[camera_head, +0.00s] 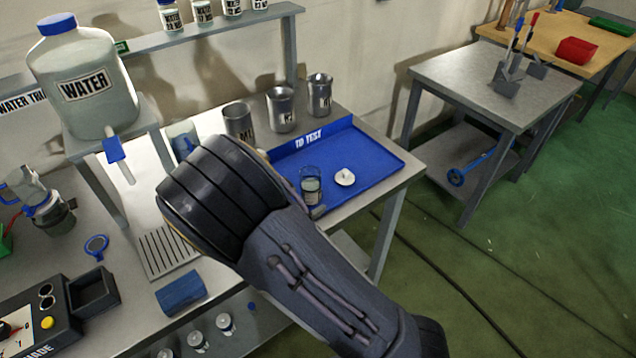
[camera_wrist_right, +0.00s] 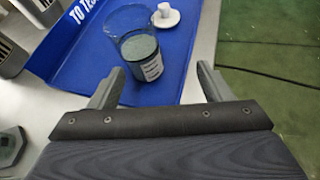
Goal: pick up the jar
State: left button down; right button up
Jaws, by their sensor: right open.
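The jar (camera_head: 311,186) is a small clear glass with a white label and grey-green contents. It stands upright on the blue "TO TEST" tray (camera_head: 385,158). In the right wrist view the jar (camera_wrist_right: 138,52) stands just ahead of my right gripper (camera_wrist_right: 155,82), nearer its left finger. The two fingers are spread wide with nothing between them. In the head view my right arm covers most of that gripper, and one fingertip shows beside the jar's base. My left gripper is not in view.
A white lid-like piece (camera_head: 345,177) lies on the tray right of the jar. Several metal beakers (camera_head: 281,110) stand behind the tray. A water tank (camera_head: 85,85) on a stand is at the left. The tray's right part is clear.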

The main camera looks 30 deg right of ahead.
aim_at(305, 190)
jog(key=shift+w+a+r+n+t, duration=0.1)
jog(key=shift+w+a+n+t, duration=0.1)
jog(key=shift+w+n, duration=0.15)
jog(key=shift+w+a+n+t, duration=0.1)
jog(key=shift+w+n+t, duration=0.15)
jog(key=shift+w, duration=0.1)
jog(key=shift+w+d+h, duration=0.15)
jog(key=shift+w+h, duration=0.15)
jog(key=p+x, duration=0.1)
jog(key=x, duration=0.6)
jog(key=shift+w+d, duration=0.1)
jog(key=shift+w, duration=0.2)
jog(key=c, duration=1.2)
